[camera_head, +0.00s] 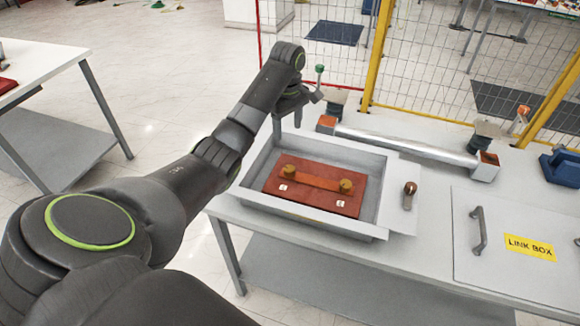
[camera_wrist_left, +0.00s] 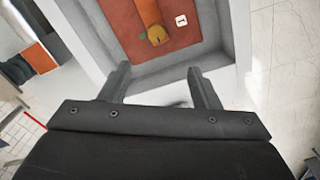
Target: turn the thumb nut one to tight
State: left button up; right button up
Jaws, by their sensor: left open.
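Two brass thumb nuts sit on an orange bar (camera_head: 318,178) over a red board (camera_head: 315,197) in an open grey box (camera_head: 262,160). My left gripper (camera_head: 297,110) is over the box's back left corner, apart from both nuts. In the left wrist view my gripper (camera_wrist_left: 160,82) is open and empty, with one nut (camera_wrist_left: 157,35) beyond the fingertips. My right gripper is not in view.
A lid marked LINK BOX (camera_head: 480,260) with a handle lies farther right. A long metal bar (camera_head: 405,144) lies behind the box. A yellow-framed mesh fence (camera_head: 376,50) stands behind the table.

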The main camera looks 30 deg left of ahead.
pick_arm(q)
notch_tip(320, 180, down, 4)
jog(key=b, duration=0.1)
jog(key=p, duration=0.1)
send_over(289, 168)
notch_tip(289, 168, down, 7)
jog(key=shift+s+d+r, duration=0.1)
jog(key=shift+d, duration=0.05)
notch_tip(289, 168, down, 4)
jog(key=shift+f, duration=0.7)
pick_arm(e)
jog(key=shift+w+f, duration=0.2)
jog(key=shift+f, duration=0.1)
pick_arm(q)
jog(key=shift+c, duration=0.4)
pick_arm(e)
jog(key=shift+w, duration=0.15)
pick_arm(q)
jog(key=c, duration=0.9)
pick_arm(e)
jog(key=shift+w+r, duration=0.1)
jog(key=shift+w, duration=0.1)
